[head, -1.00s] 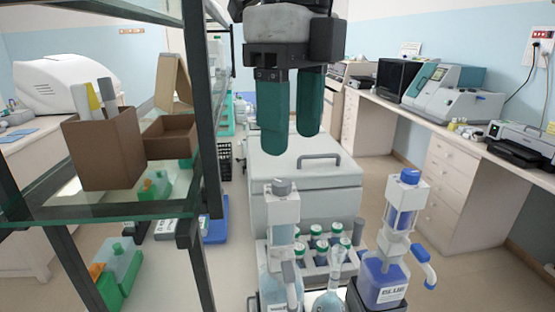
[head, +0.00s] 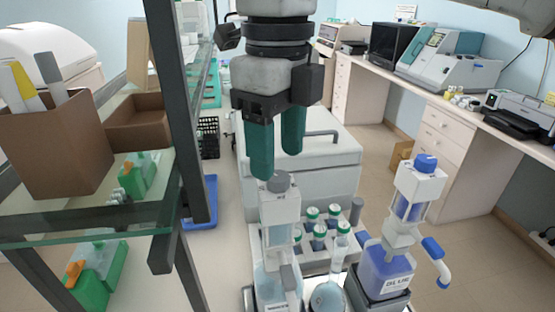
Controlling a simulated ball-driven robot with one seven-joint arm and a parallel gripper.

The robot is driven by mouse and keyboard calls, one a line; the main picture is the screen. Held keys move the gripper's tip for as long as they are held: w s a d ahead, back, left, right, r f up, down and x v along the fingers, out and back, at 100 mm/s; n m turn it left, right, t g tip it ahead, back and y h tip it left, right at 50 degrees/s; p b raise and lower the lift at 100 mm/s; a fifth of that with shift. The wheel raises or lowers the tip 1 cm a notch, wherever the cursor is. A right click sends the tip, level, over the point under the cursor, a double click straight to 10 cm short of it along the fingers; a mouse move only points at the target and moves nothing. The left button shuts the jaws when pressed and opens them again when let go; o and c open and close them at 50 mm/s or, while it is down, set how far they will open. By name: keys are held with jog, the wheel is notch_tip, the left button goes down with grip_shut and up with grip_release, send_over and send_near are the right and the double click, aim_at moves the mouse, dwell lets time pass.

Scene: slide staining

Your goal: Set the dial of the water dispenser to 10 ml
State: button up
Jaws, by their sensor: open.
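The water dispenser (head: 281,222) stands at the bottom centre of the head view, a clear bottle with a white pump head and a grey dial knob (head: 279,182) on top. My gripper (head: 276,160) points down with two green fingers spread apart. The left fingertip is just behind or above the grey dial, and the right finger is further right and higher in the picture. I cannot tell whether a finger touches the dial. The dial's setting is too small to read.
A blue dispenser (head: 389,262) with a blue knob stands to the right. Between the dispensers are a rack of green-capped tubes (head: 318,240) and a round flask (head: 329,295). A glass shelf (head: 90,218) with a dark post (head: 182,110) is close on the left.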

aim_at(278, 176)
jog(key=shift+f, duration=1.55)
jog(key=c, duration=1.1)
jog(key=shift+o, duration=0.2)
jog(key=shift+r+n+p, duration=0.1)
jog(key=shift+n+p, duration=0.2)
jog(key=shift+p, duration=0.05)
jog(key=n+p, duration=0.2)
jog(key=n, duration=0.1)
jog(key=shift+n+p, duration=0.75)
jog(key=shift+n, duration=1.95)
